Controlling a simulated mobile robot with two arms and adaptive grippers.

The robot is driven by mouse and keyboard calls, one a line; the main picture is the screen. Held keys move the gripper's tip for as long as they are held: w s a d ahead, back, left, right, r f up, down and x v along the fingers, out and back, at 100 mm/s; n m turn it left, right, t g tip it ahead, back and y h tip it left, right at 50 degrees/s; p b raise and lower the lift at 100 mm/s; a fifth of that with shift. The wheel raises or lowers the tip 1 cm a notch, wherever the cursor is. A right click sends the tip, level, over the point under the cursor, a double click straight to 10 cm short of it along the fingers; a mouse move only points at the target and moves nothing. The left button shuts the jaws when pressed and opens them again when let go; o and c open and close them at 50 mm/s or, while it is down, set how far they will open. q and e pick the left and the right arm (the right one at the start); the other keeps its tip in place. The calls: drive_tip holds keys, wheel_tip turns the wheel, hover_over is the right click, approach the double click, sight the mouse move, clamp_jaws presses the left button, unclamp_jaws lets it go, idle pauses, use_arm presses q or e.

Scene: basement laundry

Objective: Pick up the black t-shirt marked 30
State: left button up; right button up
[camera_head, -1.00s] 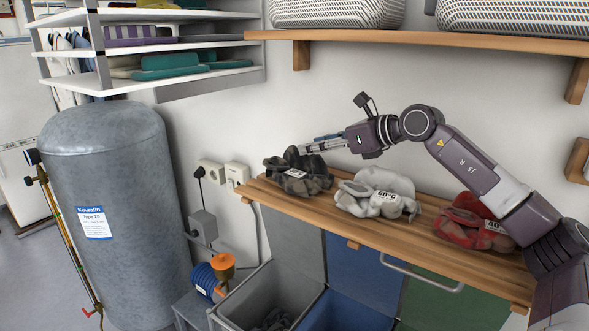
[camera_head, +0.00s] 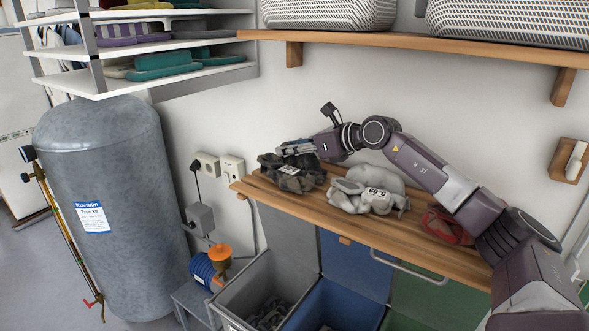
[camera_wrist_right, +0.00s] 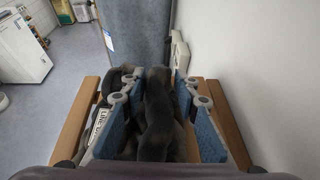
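The black t-shirt (camera_head: 291,180) lies crumpled at the left end of the wooden shelf (camera_head: 330,215). It has a pale tag whose print I cannot read in the head view. My right gripper (camera_head: 290,150) is at the top of this cloth. In the right wrist view, its two blue-padded fingers (camera_wrist_right: 157,105) are spread apart, with a fold of the black t-shirt (camera_wrist_right: 157,130) standing between them. Part of a white tag shows beside the left finger. The cloth's underside is hidden. My left gripper is not in view.
A grey-white cloth bundle (camera_head: 368,188) tagged 60°C and a red bundle (camera_head: 447,224) lie farther right on the shelf. Open bins, one grey (camera_head: 240,287), stand below. A grey tank (camera_head: 110,220) stands left. Wall sockets (camera_head: 231,166) sit near the shelf's left end.

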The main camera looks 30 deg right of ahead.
clamp_jaws()
drive_tip(key=shift+r, duration=0.15)
